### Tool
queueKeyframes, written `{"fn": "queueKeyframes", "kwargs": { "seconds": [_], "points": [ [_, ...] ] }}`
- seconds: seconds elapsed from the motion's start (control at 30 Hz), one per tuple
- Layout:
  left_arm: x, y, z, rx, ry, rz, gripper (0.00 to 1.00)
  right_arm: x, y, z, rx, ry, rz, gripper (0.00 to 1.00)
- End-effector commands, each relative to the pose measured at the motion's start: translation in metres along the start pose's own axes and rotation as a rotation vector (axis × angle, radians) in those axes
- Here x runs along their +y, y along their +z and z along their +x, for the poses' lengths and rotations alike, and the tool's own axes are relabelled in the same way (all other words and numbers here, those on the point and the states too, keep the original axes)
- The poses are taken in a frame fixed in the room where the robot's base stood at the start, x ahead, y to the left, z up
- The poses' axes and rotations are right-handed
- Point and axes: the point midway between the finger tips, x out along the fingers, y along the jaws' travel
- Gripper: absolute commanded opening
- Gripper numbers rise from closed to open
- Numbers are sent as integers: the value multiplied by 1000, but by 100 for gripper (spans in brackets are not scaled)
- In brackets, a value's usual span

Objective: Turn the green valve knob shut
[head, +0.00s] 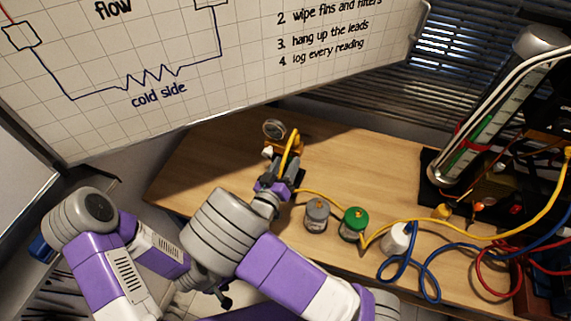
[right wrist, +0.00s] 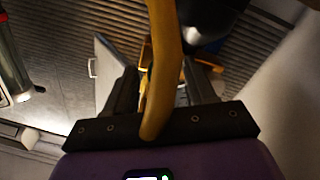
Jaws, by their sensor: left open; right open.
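The green knob (head: 355,221) sits on a round, pale-sided base on the wooden table, right of centre in the head view. A similar grey knob (head: 317,213) stands just left of it. My right gripper (head: 284,165) is up and left of both knobs, beside a gauge (head: 274,129) and a yellow curved part (head: 291,148). In the right wrist view my right gripper (right wrist: 163,92) is open, its dark fingers apart. A yellow curved part (right wrist: 162,65) passes between or in front of them; contact cannot be told. My left gripper (head: 224,294) is low, off the table, partly hidden by my arm.
A yellow cable (head: 480,235) runs close to the green knob. A white round piece (head: 396,238) and looped blue cables (head: 432,272) lie to its right. A tall glass-fronted column (head: 490,120) stands at the right. A whiteboard (head: 200,80) stands behind. Table left of the gauge is clear.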

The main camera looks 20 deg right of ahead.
Motion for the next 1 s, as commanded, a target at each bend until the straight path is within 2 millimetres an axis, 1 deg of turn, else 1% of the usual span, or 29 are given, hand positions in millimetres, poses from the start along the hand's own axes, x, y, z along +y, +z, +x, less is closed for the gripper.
{"fn": "queueKeyframes", "kwargs": {
  "seconds": [0.1, 0.3, 0.33, 0.6, 0.67, 0.7, 1.0],
  "points": [
    [0, 0, 0, 0, 0, 0, 59, 0, 0, 5, 1, 0, 0, 55],
    [0, 0, 0, 0, 0, 0, 59, 0, 0, 5, 1, 0, 0, 55],
    [0, 0, 0, 0, 0, 0, 59, 0, 0, 5, 1, 0, 0, 53],
    [0, 0, 0, 0, 0, 0, 59, 0, 0, 5, 0, 0, -1, 12],
    [0, 0, 0, 0, 0, 0, 59, 0, 0, 5, 0, 0, -1, 3],
    [0, 0, 0, 0, 0, 0, 59, 0, 0, 5, 0, 0, -1, 0],
    [-1, 0, 4, 0, 0, 0, 59, 0, 1, 5, -1, -1, 43, 0]
  ]
}}
